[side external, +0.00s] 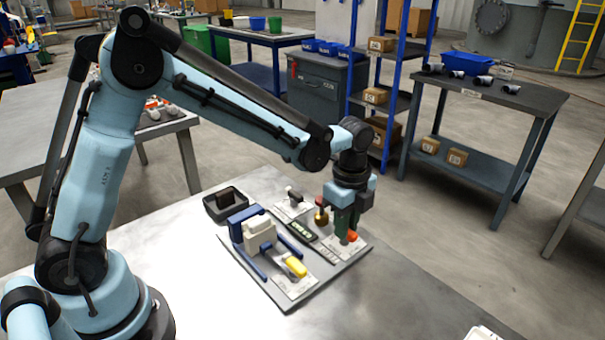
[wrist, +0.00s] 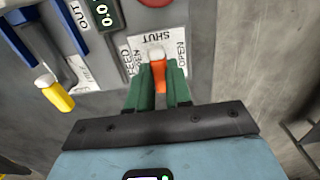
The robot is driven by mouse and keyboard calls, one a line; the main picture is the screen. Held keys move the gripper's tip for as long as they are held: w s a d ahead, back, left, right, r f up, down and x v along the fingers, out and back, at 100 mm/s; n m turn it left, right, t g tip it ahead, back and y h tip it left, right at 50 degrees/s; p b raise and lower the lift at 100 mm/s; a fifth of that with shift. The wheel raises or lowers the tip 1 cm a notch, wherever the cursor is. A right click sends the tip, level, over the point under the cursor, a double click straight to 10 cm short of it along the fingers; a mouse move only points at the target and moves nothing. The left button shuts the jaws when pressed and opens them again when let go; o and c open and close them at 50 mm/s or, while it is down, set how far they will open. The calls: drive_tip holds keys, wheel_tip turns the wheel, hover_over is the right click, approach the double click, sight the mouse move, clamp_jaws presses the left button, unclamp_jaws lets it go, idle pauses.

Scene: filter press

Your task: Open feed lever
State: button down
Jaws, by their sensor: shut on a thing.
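The feed lever is an orange handle with a pale pivot end, in the wrist view (wrist: 158,74) at the middle. It stands over a white label plate (wrist: 140,48) reading FEED, SHUT and OPEN. My gripper (wrist: 158,97) has its green fingers closed on either side of the orange handle. In the side view my gripper (side external: 345,232) is low over the right end of the grey panel, with the orange of the lever (side external: 352,237) showing at the fingertips. The lever's grasped end is partly hidden by the fingers.
A yellow-handled lever (side external: 296,266) and a blue and cream press (side external: 257,232) stand left on the panel (side external: 268,285). A small display (side external: 301,240) and a brass and red fitting (side external: 321,214) are close to my gripper. A dark open bin (side external: 226,204) stands behind. The bench front is clear.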

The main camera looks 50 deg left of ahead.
drive_tip(key=shift+n, duration=0.3)
drive_tip(key=n, duration=1.3)
drive_tip(key=shift+n, duration=2.1)
drive_tip(key=c, duration=1)
unclamp_jaws()
drive_tip(key=shift+c, duration=0.2)
drive_tip(key=shift+r, duration=0.1)
